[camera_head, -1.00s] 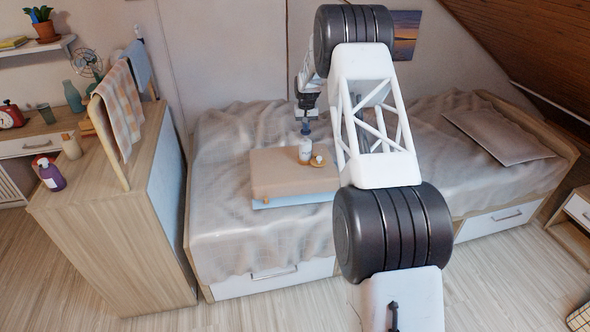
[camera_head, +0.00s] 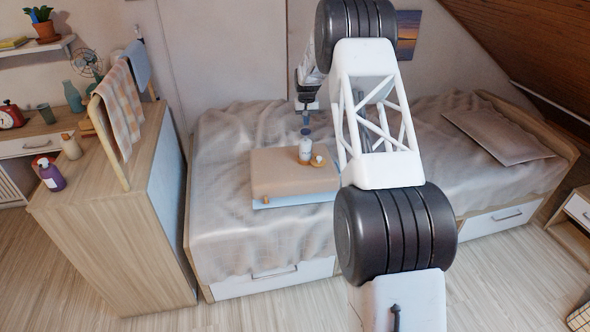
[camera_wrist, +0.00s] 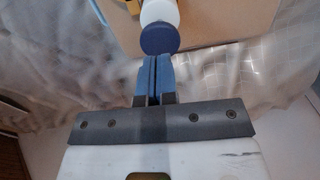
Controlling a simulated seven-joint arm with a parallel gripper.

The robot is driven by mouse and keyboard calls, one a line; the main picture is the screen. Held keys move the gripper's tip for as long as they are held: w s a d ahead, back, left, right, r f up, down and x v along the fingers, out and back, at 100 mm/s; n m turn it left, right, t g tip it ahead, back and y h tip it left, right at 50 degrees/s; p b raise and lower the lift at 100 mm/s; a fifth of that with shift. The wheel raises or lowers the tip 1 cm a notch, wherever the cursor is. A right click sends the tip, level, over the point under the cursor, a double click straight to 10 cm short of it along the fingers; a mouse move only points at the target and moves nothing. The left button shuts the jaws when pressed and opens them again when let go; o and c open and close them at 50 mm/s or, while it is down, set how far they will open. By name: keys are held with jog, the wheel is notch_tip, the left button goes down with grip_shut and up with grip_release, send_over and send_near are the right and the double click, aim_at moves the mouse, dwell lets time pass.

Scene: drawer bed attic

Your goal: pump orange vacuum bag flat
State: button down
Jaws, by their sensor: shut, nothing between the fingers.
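The vacuum bag (camera_head: 275,173) is a flat-topped, tan-orange block lying on the bed. A white cylindrical pump (camera_head: 305,152) with a dark blue knob (camera_head: 305,132) stands upright near its back right part. In the wrist view, the blue knob (camera_wrist: 160,38) lies just beyond my fingertips, with the white pump body (camera_wrist: 158,12) and the orange bag (camera_wrist: 230,22) behind it. My gripper (camera_wrist: 155,62) has its blue fingers shut and empty. In the head view it is above the knob; I cannot tell whether they touch.
A small yellow-brown round piece (camera_head: 319,161) sits beside the pump. A light blue flat item (camera_head: 290,200) shows under the bag's front edge. The rumpled bed (camera_head: 225,225) is clear around the bag. A wooden cabinet (camera_head: 115,230) stands left, with a purple bottle (camera_head: 52,177) on top.

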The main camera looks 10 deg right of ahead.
aim_at(306, 130)
jog(key=shift+f, duration=0.2)
jog(key=shift+f, duration=1.35)
jog(key=shift+f, duration=1.9)
jog(key=shift+r, duration=2.95)
jog(key=shift+f, duration=0.2)
jog(key=shift+f, duration=1.35)
